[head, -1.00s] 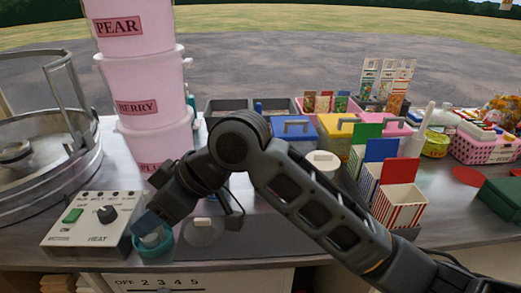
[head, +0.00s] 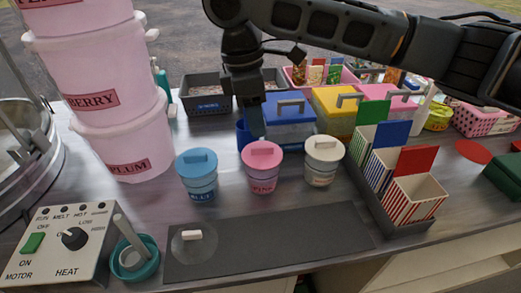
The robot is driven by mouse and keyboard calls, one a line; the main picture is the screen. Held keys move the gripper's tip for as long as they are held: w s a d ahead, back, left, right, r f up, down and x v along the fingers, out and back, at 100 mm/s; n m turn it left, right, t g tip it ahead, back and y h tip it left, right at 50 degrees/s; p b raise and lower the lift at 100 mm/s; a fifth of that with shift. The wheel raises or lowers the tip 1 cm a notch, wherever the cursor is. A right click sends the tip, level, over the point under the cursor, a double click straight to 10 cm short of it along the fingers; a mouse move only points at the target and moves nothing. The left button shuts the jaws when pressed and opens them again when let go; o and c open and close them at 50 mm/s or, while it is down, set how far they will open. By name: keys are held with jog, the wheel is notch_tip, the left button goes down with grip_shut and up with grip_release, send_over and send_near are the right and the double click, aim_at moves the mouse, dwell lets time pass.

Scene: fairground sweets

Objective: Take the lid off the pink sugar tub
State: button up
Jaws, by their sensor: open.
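The pink sugar tub (head: 262,178) stands upright on the counter between a blue tub (head: 199,186) and a white tub (head: 321,170). Its pink lid (head: 262,153), with a raised bar handle on top, sits on it. My gripper (head: 255,118) points down above and behind the pink tub, in front of the blue bin. It is open and apart from the lid. Its fingertips are dark and hard to make out against the blue things behind.
A teal bowl (head: 135,265) with a grey-handled tool stands beside the heat control box (head: 62,240). A dark mat (head: 270,245) with a clear lid (head: 193,244) lies in front. Striped cartons (head: 412,202) stand right, stacked pink buckets (head: 127,140) left. A blue bin (head: 290,128) stands behind.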

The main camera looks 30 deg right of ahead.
aim_at(262, 147)
jog(key=shift+s+d+f+p, duration=0.1)
jog(key=shift+s+f+p, duration=0.1)
jog(key=shift+f, duration=0.8)
jog(key=shift+s+d+f+p, duration=0.1)
jog(key=shift+s+f, duration=0.05)
jog(key=shift+f, duration=0.8)
jog(key=shift+s+d+f+p, duration=0.1)
jog(key=shift+s+f, duration=0.1)
jog(key=shift+f, duration=0.8)
grip_shut()
